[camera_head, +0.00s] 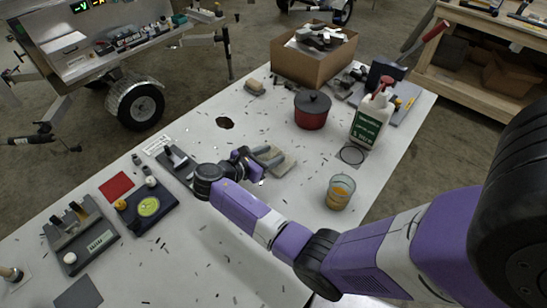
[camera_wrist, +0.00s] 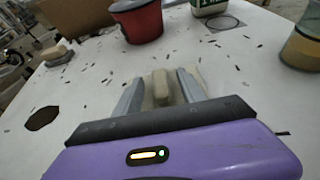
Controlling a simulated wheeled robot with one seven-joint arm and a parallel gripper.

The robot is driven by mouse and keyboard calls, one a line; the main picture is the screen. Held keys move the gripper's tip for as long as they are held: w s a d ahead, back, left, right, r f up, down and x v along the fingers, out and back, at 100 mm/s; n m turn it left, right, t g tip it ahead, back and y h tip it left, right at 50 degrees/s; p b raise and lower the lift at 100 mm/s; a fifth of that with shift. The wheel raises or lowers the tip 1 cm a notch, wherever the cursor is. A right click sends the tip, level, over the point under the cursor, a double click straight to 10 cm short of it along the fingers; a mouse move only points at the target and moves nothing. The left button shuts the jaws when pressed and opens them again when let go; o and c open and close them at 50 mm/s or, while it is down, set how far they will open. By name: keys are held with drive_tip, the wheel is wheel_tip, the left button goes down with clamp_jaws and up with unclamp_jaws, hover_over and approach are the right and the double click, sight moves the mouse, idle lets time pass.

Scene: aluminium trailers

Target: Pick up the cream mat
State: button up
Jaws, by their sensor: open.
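The cream mat (camera_head: 285,166) lies on the white table near its middle, a small pale slab partly hidden by my gripper. My gripper (camera_head: 269,156) is low over it with its two grey fingers apart. In the wrist view the cream mat (camera_wrist: 161,91) shows between the fingers of my gripper (camera_wrist: 160,80) and a little past the right finger. A raised, narrow part of it stands between the fingers. I cannot tell whether the fingers touch it.
A red lidded pot (camera_head: 312,110), a white-and-green bottle (camera_head: 372,118) and a glass with amber contents (camera_head: 340,192) stand behind and to the right. A beige block (camera_head: 255,87) and a dark patch (camera_head: 224,123) lie farther back. Small dark scraps litter the table.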

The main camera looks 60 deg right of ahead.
clamp_jaws()
drive_tip(key=shift+r, duration=0.1)
